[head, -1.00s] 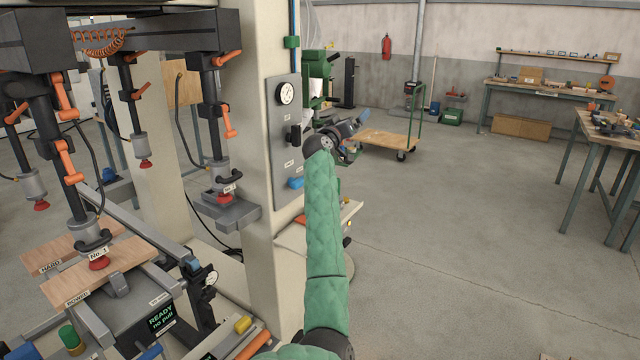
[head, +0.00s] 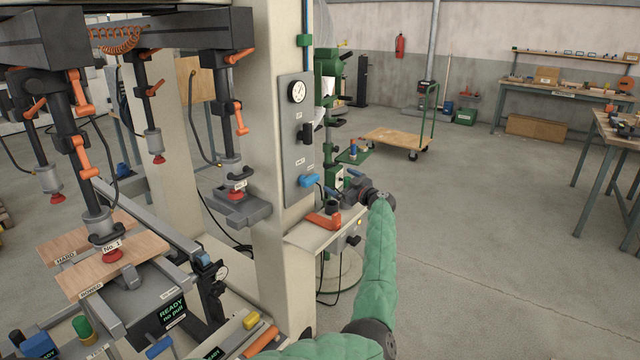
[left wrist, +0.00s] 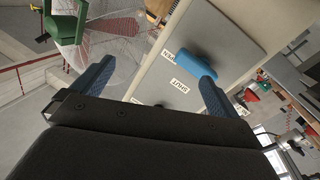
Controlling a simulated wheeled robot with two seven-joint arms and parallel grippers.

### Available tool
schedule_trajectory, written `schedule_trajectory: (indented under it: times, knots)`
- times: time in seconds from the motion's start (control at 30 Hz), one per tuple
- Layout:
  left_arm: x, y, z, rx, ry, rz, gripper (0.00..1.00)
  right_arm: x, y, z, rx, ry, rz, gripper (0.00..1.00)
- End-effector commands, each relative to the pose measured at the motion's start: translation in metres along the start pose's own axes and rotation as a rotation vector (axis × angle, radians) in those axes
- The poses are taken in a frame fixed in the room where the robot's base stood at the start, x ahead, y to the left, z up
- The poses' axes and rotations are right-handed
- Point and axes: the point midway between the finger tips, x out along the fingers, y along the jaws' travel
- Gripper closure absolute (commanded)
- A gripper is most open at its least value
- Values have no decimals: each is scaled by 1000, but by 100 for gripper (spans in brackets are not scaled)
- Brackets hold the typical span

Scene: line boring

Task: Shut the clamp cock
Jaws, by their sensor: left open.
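The clamp cock (head: 309,180) is a small blue lever low on the grey panel of the cream column. In the left wrist view the blue lever (left wrist: 195,63) lies beside the labels OPEN and SHUT; I cannot tell which one it is set to. My left gripper (head: 343,182) is to the right of the panel, turned towards it, open and empty. In the left wrist view its two blue fingers (left wrist: 158,72) are spread, with the lever seen between them, nearer the right finger and apart from both. My right gripper is not in view.
A round gauge (head: 297,92) and a black switch (head: 304,132) sit above the lever on the panel. A shelf (head: 318,232) with an orange-handled part (head: 323,220) juts out below. A green drill press (head: 328,75) stands behind.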

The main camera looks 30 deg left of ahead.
Motion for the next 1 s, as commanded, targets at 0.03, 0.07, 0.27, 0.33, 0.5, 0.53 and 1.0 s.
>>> schedule_trajectory:
  times: [0.03, 0.07, 0.27, 0.33, 0.5, 0.53, 1.0]
  knots:
    - [0, -12, -2, 45, 2, -65, 1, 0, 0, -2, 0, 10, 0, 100]
    - [0, -19, -2, 75, 2, -100, 1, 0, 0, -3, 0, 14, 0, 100]
    - [-5, -46, -6, 255, -5, -246, 1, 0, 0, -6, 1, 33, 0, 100]
    - [-5, -47, -6, 291, -9, -250, 1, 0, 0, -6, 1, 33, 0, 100]
    - [-1, -47, -8, 327, -12, -248, 1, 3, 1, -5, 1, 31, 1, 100]
    - [1, -47, -8, 328, -12, -248, 1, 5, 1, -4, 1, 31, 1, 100]
    - [54, -60, -11, 325, -11, -246, 1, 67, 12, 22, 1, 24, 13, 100]
